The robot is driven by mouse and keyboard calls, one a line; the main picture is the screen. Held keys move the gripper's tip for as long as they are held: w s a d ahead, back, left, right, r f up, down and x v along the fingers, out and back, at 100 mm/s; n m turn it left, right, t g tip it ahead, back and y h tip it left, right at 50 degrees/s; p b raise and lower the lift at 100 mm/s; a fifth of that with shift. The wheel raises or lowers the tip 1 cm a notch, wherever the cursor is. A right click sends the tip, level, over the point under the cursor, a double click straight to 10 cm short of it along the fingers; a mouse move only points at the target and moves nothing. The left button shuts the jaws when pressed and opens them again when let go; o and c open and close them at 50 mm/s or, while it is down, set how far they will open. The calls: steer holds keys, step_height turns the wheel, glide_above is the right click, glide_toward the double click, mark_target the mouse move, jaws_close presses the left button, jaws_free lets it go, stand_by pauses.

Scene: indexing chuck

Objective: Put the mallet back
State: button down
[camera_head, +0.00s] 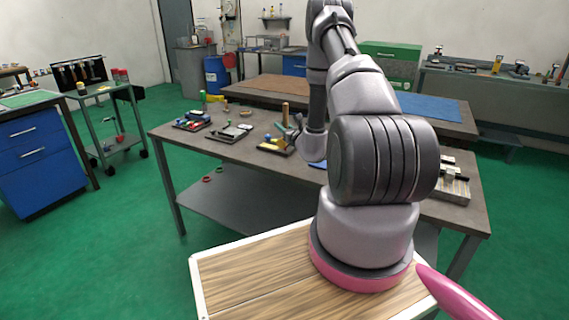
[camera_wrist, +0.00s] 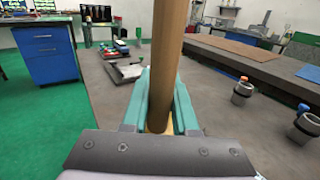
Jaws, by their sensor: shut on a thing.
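The mallet shows as a brown wooden cylinder standing upright in the wrist view (camera_wrist: 168,60); its top runs out of that picture. In the head view its brown upper part (camera_head: 285,112) rises above my gripper (camera_head: 291,133) over the workbench. My gripper's teal fingers in the wrist view (camera_wrist: 160,105) are shut on the mallet, one on each side. A yellowish part shows low between the fingers; I cannot tell whether it belongs to the mallet. The mallet's lower end is hidden, so I cannot tell whether it touches the bench.
The workbench (camera_head: 190,146) carries a small tray with yellow items (camera_head: 272,149) just below my gripper, a grey tray (camera_head: 231,133) and a tray of coloured parts (camera_head: 190,125) to the left. Two cup-like holders (camera_wrist: 242,92) (camera_wrist: 306,127) stand right of the mallet.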

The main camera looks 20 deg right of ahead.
steer(key=shift+w+d+f, duration=0.1)
steer(key=shift+f, duration=2.35)
steer(key=shift+d+f, duration=0.1)
steer(key=shift+f, duration=2.3)
steer(key=c, duration=0.7)
jaws_free()
steer(key=shift+f, duration=0.15)
